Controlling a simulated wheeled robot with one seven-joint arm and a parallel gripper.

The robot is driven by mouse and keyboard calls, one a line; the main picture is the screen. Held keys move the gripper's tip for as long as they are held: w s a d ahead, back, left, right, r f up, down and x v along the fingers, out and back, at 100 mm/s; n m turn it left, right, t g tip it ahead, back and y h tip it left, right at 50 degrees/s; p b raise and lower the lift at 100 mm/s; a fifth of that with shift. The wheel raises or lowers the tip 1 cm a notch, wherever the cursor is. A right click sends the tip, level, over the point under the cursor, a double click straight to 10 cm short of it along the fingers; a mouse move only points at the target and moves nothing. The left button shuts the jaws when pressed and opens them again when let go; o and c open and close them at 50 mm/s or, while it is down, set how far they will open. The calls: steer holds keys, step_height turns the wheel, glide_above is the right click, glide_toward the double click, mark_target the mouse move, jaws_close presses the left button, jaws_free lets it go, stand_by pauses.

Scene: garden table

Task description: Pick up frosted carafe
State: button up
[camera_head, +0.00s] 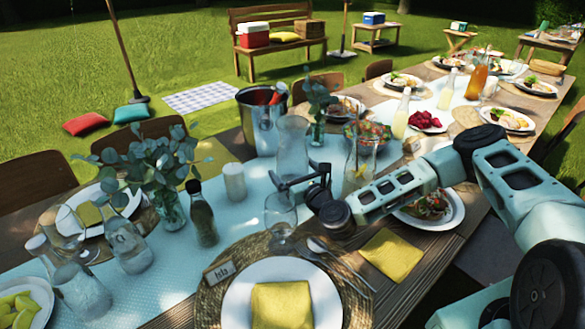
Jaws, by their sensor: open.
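The frosted carafe (292,143) is a tall, pale, cloudy vessel with a wider top and narrow middle. It stands upright on the light-blue runner near the middle of the table. My gripper (298,177) reaches in from the right, low at the carafe. Its dark jaws are open, one on the near side and the other by the right side. The jaws and a wine glass (280,214) in front hide the carafe's lower part. I cannot tell whether the jaws touch it.
A metal ice bucket (258,130) stands close behind left. A clear carafe with lemon (359,165) stands to the right, near my arm. A white candle (234,181), a dark bottle (202,215) and a eucalyptus vase (168,205) stand left. A plate (320,292) lies in front.

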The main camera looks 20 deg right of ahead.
steer(key=shift+w+a, duration=0.1)
steer(key=shift+w, duration=0.4)
steer(key=c, duration=1.5)
steer(key=shift+r, duration=0.1)
steer(key=shift+c, duration=0.5)
steer(key=shift+r, duration=0.1)
